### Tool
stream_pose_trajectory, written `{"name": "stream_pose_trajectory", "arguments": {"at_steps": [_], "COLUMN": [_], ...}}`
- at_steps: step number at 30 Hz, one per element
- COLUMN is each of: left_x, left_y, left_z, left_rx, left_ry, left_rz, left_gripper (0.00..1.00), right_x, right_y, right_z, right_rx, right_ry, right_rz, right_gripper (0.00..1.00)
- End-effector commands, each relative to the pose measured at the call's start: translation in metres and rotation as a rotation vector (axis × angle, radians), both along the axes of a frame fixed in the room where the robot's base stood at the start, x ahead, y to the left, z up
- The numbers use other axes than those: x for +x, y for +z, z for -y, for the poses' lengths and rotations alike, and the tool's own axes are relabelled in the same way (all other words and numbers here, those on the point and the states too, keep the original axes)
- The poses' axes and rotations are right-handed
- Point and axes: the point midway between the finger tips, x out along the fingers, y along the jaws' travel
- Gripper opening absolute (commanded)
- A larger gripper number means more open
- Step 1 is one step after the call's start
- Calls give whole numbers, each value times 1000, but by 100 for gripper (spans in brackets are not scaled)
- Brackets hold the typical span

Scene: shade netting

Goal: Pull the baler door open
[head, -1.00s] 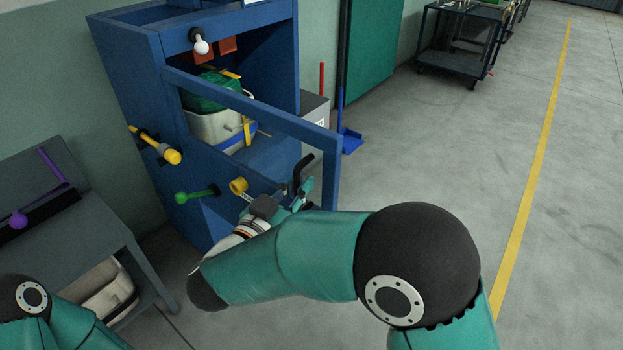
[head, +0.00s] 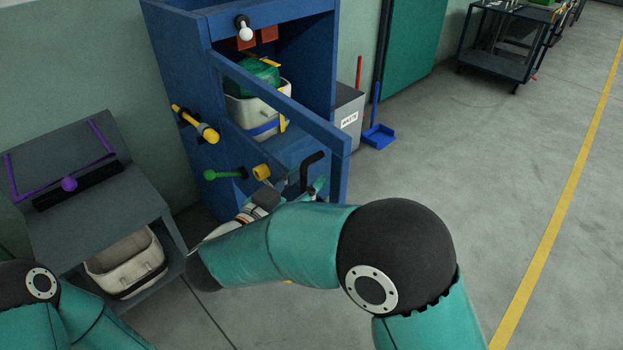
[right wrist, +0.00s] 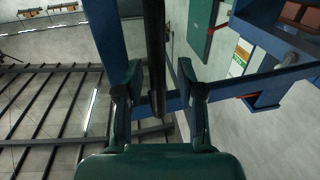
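The blue baler (head: 182,60) stands at the back left. Its blue door frame (head: 290,108) stands ajar, its free right end swung out toward me. A black bar handle (head: 312,160) sits near that free end. My right gripper (head: 306,186) is at the handle, partly hidden by its own arm. In the right wrist view the black handle (right wrist: 155,60) runs between the two fingers of my right gripper (right wrist: 159,92), with visible gaps on both sides. My left gripper is out of view; only part of that arm shows at lower left.
A yellow-ended handle (head: 196,124) and a green knob (head: 210,174) stick out from the baler. A grey bench (head: 95,225) stands left, with a white bin (head: 125,262) under it. A blue dustpan (head: 379,136) lies right. The floor there is clear.

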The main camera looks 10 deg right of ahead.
Motion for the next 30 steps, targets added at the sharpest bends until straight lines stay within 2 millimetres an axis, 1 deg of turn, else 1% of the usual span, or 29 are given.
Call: {"name": "stream_pose_trajectory", "arguments": {"at_steps": [7, 11, 14, 24, 27, 30], "left_x": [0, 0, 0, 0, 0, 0], "left_y": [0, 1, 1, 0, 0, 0], "left_z": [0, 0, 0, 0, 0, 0], "left_rx": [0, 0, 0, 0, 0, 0], "left_ry": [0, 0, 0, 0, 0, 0], "left_rz": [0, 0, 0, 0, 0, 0], "left_gripper": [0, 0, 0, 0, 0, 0], "right_x": [0, 0, 0, 1, 2, 2], "right_y": [0, 7, 19, 78, 90, 97], "right_z": [1, 0, 1, 1, 0, 0], "right_rx": [1, 3, 5, 4, 2, 1], "right_ry": [-2, -2, -2, -1, 0, 0], "right_rz": [1, 3, 5, 4, 2, 1], "right_gripper": [39, 39, 39, 39, 39, 39]}}
